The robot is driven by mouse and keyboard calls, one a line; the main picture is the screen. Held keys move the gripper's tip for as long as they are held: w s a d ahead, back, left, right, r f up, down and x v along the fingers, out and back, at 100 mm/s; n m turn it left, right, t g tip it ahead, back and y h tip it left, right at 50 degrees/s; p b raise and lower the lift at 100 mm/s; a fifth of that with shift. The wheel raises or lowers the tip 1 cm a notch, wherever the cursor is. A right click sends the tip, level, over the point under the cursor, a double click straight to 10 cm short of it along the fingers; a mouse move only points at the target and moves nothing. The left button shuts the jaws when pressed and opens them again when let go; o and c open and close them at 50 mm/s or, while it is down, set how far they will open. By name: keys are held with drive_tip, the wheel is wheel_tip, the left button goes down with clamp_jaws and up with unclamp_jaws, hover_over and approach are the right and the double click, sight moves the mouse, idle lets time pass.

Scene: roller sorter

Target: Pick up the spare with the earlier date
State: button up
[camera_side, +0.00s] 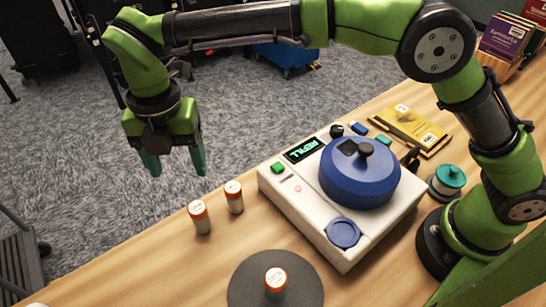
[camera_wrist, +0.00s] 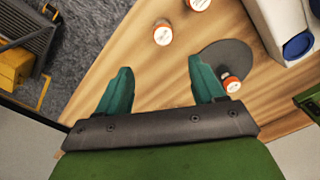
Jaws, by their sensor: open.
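The dates are too small to read. My gripper (camera_side: 176,168) is open and empty, above and to the left of the pair.
The table's left edge is near the pair.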

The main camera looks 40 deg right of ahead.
sight(196, 209)
wheel_tip(196, 209, down, 10)
drive_tip(key=shift+f, duration=0.2)
drive_tip(key=shift+s+d+f, duration=0.1)
drive_tip(key=shift+d+f, duration=0.05)
drive_tip(key=shift+f, duration=1.2)
drive_tip(key=shift+s+d+f, duration=0.1)
drive_tip(key=shift+d+f, duration=0.05)
drive_tip(key=shift+f, duration=1.15)
drive_tip(key=shift+c, duration=0.5)
